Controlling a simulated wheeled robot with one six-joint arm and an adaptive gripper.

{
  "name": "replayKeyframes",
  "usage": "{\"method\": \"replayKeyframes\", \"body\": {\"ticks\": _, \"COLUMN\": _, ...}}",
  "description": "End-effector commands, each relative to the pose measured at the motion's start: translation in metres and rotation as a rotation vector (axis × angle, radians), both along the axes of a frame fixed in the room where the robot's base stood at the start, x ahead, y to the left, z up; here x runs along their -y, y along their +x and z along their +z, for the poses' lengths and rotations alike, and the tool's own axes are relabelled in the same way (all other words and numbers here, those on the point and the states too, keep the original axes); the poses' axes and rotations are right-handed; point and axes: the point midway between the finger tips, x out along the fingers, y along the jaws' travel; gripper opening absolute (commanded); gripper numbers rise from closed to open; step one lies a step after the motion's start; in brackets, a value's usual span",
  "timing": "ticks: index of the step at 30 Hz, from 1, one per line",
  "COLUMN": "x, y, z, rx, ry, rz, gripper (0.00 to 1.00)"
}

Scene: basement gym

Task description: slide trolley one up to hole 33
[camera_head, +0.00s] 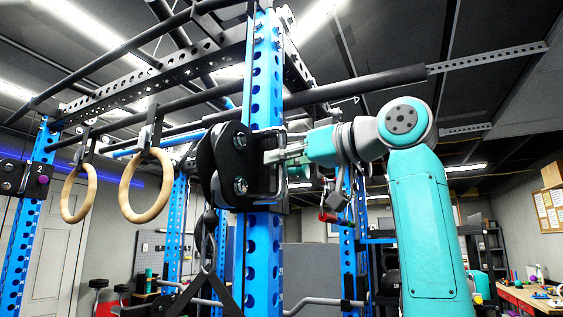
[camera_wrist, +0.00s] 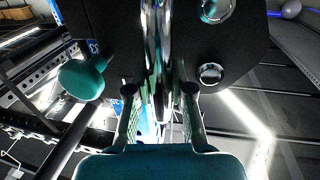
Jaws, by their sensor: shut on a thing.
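Trolley one (camera_head: 222,165), a black plate carriage with bright bolts, sits around the blue perforated upright (camera_head: 265,90) in the middle of the head view. Its black plate also fills the top of the wrist view (camera_wrist: 240,45). A chrome handle (camera_wrist: 158,45) stands out from it. My gripper (camera_head: 284,157) comes from the right and is shut on this handle; its fingers (camera_wrist: 160,102) lie on both sides of the bar. A teal knob (camera_wrist: 82,78) shows left of the handle.
A second trolley marked 2 (camera_head: 14,176) is on the left upright (camera_head: 22,245). Wooden rings (camera_head: 146,186) hang left of trolley one. Black bars (camera_head: 375,82) cross overhead near my arm.

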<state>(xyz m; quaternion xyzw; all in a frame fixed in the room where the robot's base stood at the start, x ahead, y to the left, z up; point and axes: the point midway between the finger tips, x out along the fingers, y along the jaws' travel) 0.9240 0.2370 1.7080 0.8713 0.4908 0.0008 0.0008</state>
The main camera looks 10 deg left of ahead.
Motion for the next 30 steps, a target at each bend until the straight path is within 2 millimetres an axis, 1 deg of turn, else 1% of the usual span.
{"method": "replayKeyframes", "body": {"ticks": 1, "x": 0.000, "y": 0.000, "z": 0.000, "rx": 0.001, "ry": 0.001, "rz": 0.000, "gripper": 0.00}}
{"method": "replayKeyframes", "body": {"ticks": 2, "x": 0.000, "y": 0.000, "z": 0.000, "rx": 0.001, "ry": 0.001, "rz": 0.000, "gripper": 0.24}}
{"method": "replayKeyframes", "body": {"ticks": 3, "x": 0.000, "y": 0.000, "z": 0.000, "rx": 0.001, "ry": 0.001, "rz": 0.000, "gripper": 0.34}}
{"method": "replayKeyframes", "body": {"ticks": 5, "x": 0.000, "y": 0.000, "z": 0.000, "rx": 0.001, "ry": 0.001, "rz": 0.000, "gripper": 0.47}}
{"method": "replayKeyframes", "body": {"ticks": 14, "x": 0.001, "y": 0.000, "z": 0.000, "rx": 0.000, "ry": 0.000, "rz": 0.000, "gripper": 0.47}}
{"method": "replayKeyframes", "body": {"ticks": 17, "x": 0.005, "y": -0.002, "z": 0.000, "rx": 0.000, "ry": 0.000, "rz": -0.002, "gripper": 0.47}}
{"method": "replayKeyframes", "body": {"ticks": 20, "x": 0.015, "y": -0.008, "z": 0.000, "rx": 0.002, "ry": -0.001, "rz": -0.002, "gripper": 0.47}}
{"method": "replayKeyframes", "body": {"ticks": 30, "x": 0.072, "y": -0.042, "z": -0.001, "rx": 0.001, "ry": 0.000, "rz": -0.004, "gripper": 0.47}}
